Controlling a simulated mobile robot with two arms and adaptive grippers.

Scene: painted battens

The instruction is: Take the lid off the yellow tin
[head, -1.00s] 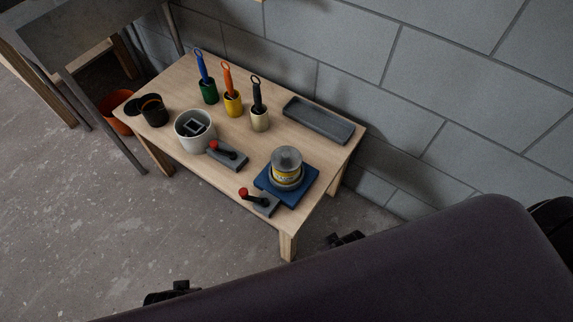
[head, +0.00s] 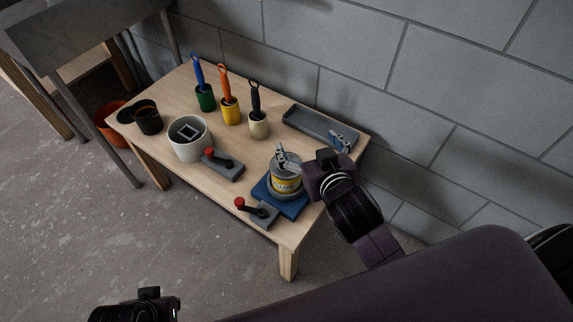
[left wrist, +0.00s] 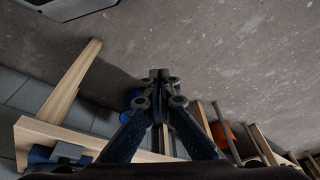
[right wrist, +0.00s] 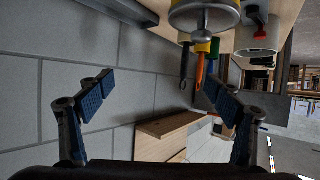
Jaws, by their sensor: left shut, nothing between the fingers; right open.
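The yellow tin (head: 285,186) stands upright on a blue base (head: 284,206) near the table's front right corner, with a grey ring around its lower part. Its grey lid (head: 278,164) is on top, partly hidden by a finger of my right gripper (head: 313,148). That gripper is open and empty, with one finger seen over the lid and the other over the grey tray. In the right wrist view the lid (right wrist: 222,16) is at the top edge, beyond the open fingers (right wrist: 158,92). My left gripper (left wrist: 159,76) is shut and empty, away from the table.
Two grey blocks with red-knobbed levers (head: 224,166) (head: 258,213) sit near the tin. A white pot (head: 187,145), three cups with coloured-handled tools (head: 230,112), a dark cup (head: 147,120) and a grey tray (head: 308,124) share the table. A block wall stands behind.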

